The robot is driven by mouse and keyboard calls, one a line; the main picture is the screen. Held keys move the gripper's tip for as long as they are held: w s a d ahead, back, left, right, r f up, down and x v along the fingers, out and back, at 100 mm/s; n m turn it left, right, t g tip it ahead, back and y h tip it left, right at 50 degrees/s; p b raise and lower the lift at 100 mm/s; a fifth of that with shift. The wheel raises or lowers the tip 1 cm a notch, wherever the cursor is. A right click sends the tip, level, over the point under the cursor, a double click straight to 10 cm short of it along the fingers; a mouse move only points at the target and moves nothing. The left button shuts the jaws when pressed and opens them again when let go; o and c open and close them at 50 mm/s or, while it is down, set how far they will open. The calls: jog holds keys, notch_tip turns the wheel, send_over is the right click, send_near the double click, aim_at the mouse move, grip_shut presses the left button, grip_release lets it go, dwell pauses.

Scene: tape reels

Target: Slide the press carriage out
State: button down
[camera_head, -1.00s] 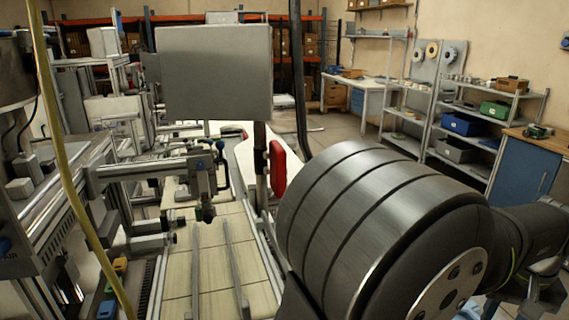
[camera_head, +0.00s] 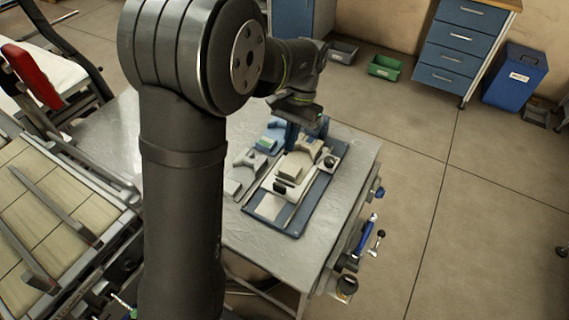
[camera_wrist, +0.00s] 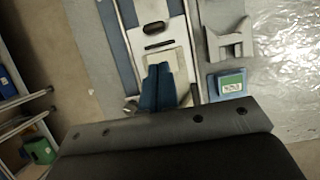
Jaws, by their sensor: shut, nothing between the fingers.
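The press (camera_head: 300,222) lies on the metal bench top, with a blue base plate. On it sits a pale beige block (camera_head: 294,170), apparently the carriage, with a small black knob (camera_head: 281,188) at its near side. In the wrist view the pale slide plate (camera_wrist: 172,36) carries a black oval knob (camera_wrist: 155,28). My gripper (camera_head: 304,132), with blue fingers, is over the far end of the press. In the wrist view its fingers (camera_wrist: 158,72) are together and empty, over the beige block. Whether they touch it, I cannot tell. The fingers hide part of the block.
A grey forked part (camera_head: 248,165) and a blue box with a green label (camera_head: 266,144) lie beside the press, left in the head view. Handled tools (camera_head: 365,236) hang on the bench's right side. Bare bench top (camera_head: 255,237) shows nearest the camera.

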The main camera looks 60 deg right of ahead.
aim_at(283, 181)
jog(key=x, duration=0.9)
jog(key=shift+a+f, duration=0.15)
jog(key=shift+f, duration=0.25)
jog(key=shift+s+a, duration=0.1)
jog(key=shift+a, duration=3.05)
jog(key=v, duration=1)
jog(key=shift+d, duration=0.2)
jog(key=shift+r, duration=0.1)
jog(key=shift+r, duration=0.1)
